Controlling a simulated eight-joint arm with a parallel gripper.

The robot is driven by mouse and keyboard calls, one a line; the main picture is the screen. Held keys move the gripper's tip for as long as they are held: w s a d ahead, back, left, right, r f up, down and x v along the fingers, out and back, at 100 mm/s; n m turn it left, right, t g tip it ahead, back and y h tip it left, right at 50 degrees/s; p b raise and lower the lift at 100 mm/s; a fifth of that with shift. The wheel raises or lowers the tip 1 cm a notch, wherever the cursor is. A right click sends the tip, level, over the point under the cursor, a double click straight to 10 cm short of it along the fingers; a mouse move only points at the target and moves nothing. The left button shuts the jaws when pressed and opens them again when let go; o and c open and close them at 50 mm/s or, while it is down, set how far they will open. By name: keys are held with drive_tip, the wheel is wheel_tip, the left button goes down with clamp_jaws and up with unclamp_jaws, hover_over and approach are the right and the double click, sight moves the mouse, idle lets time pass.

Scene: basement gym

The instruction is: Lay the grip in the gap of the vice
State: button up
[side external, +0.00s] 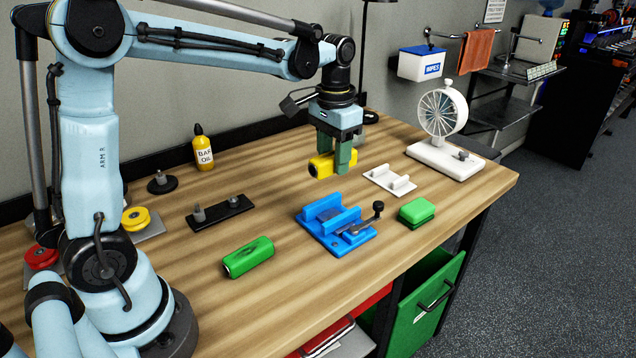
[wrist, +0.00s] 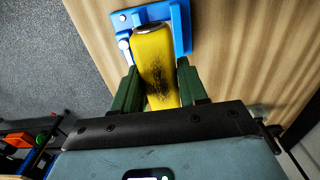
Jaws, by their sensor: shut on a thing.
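My gripper (side external: 342,160) is shut on a yellow grip (side external: 321,165) and holds it in the air, above and behind the vice in the side view. In the wrist view the yellow grip (wrist: 155,60) sits between the green fingers, with dark scuffs on its surface and a dark ring at its far end. The blue vice (side external: 325,216) stands on the bench with a gap between its two walls and a dark crank handle at its right. In the wrist view the vice (wrist: 180,22) is partly hidden behind the grip. A green grip (side external: 247,257) lies on the bench, left of the vice.
A green block (side external: 417,212) stands right of the vice, and a white bracket (side external: 389,180) lies behind it. A white wheel stand (side external: 442,125) is at the back right. A black plate with posts (side external: 219,211) and an oil bottle (side external: 203,148) are at the left. Bare wood (side external: 290,285) shows in front.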

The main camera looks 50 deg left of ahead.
drive_tip(key=shift+f, duration=3.5)
drive_tip(key=shift+f, duration=0.95)
drive_tip(key=shift+f, duration=0.35)
drive_tip(key=shift+f, duration=0.1)
drive_tip(key=o, duration=1.2)
drive_tip(key=shift+c, duration=0.2)
